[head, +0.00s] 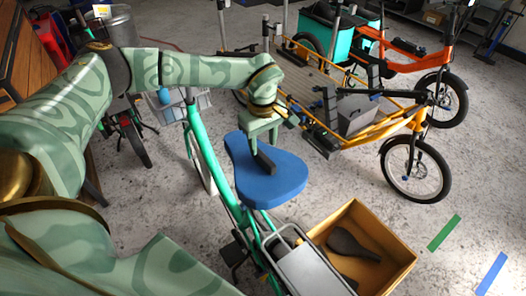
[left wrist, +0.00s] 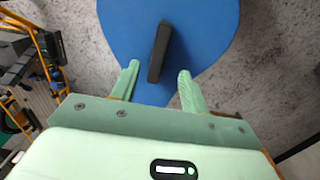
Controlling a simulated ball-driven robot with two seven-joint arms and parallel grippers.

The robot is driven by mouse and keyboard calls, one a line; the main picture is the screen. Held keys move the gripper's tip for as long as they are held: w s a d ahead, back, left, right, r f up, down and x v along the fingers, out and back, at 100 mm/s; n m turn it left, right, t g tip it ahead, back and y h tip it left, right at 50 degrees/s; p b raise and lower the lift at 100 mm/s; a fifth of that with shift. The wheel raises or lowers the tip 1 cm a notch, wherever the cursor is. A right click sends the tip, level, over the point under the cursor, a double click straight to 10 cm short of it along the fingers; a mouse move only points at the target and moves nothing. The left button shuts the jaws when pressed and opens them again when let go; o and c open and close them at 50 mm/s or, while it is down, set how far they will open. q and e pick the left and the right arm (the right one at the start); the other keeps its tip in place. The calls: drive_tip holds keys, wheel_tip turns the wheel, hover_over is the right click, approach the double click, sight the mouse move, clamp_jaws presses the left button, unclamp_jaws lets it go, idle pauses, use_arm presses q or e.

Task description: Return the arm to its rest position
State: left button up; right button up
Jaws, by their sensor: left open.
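My left gripper (head: 262,142) is above a blue bicycle saddle (head: 285,180) on a green bike (head: 198,145). In the left wrist view its two pale green fingers (left wrist: 158,75) are apart. A dark grey bar (left wrist: 158,50) lies on or stands up from the blue saddle (left wrist: 205,25), ahead of and partly between the fingers. In the head view the dark bar (head: 264,160) shows just below the gripper. I cannot tell whether the fingers touch it. My left arm (head: 190,68) reaches in from the left, bent at the elbow. My right gripper does not show.
A wooden crate (head: 400,248) with a dark saddle (head: 352,245) inside stands at lower right. A yellow cargo bike (head: 410,125) and an orange bike (head: 412,62) stand at the back right. A wooden cabinet (head: 30,50) is at left. Speckled floor (head: 345,185) lies free between the bikes.

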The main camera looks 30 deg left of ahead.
use_arm(q)
wheel_tip(320, 180, up, 11)
drive_tip(key=shift+f+p, duration=0.2)
drive_tip(key=shift+p, duration=0.1)
